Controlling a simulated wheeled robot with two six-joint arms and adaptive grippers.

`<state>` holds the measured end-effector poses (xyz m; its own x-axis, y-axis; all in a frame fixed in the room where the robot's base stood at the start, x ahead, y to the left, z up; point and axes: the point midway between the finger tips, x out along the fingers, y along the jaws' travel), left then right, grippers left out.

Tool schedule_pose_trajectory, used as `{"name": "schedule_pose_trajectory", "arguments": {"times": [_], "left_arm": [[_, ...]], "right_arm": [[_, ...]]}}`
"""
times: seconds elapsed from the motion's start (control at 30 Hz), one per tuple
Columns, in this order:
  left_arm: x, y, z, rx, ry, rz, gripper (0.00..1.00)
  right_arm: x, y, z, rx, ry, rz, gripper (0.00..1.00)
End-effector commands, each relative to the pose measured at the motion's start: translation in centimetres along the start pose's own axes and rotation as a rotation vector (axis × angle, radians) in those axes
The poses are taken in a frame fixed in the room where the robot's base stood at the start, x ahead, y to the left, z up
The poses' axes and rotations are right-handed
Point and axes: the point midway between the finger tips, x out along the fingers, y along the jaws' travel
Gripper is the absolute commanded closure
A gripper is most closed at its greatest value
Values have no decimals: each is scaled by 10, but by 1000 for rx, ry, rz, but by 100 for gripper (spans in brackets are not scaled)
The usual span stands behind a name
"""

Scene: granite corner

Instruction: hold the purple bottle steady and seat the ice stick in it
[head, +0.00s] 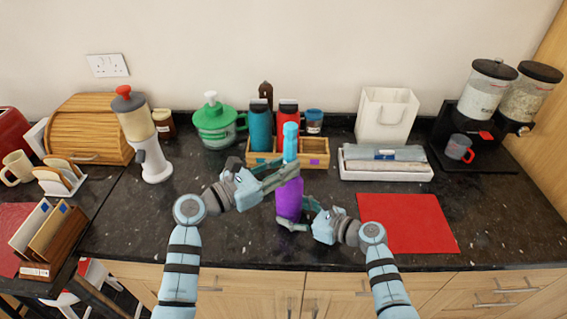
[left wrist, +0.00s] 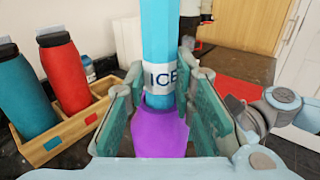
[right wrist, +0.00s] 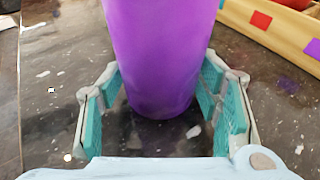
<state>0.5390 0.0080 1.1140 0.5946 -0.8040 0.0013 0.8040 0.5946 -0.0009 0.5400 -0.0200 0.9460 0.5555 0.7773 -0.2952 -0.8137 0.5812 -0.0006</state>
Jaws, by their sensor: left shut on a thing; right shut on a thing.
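The purple bottle (head: 289,200) stands upright on the dark counter; its body also shows in the right wrist view (right wrist: 155,55). My right gripper (head: 291,224) is shut on its lower body. The light-blue ice stick (head: 290,143) is upright, above and in line with the bottle; its ICE label shows in the left wrist view (left wrist: 161,77). My left gripper (head: 289,172) is shut on the stick near its lower part. The stick's lower end meets the bottle's top (left wrist: 160,125) in the picture; I cannot tell how deep it sits.
Behind stands a wooden box (head: 263,160) with a teal bottle (head: 260,128) and a red bottle (head: 287,113); its right compartment, marked purple, looks empty. A red mat (head: 408,222) lies to the right, a white tray (head: 387,174) behind it.

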Motion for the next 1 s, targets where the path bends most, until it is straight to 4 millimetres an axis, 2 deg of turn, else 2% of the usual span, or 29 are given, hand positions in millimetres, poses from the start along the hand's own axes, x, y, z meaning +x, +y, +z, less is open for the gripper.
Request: {"name": "schedule_pose_trajectory", "arguments": {"times": [0.33,0.37,0.5,0.83,0.93,1.0], "left_arm": [[0,0,-9,-1,1,0,100],[0,0,-9,-1,0,1,74],[0,0,-9,-1,1,0,53],[-4,0,-11,-1,5,0,53],[-19,0,-12,1,7,1,53],[-37,0,-12,2,8,2,53]], "right_arm": [[0,0,-1,1,2,0,58],[0,0,-1,1,2,0,58],[0,0,-1,1,2,0,57],[0,0,-1,1,2,1,57],[0,0,-1,2,2,0,57],[0,0,-1,1,2,0,58]]}}
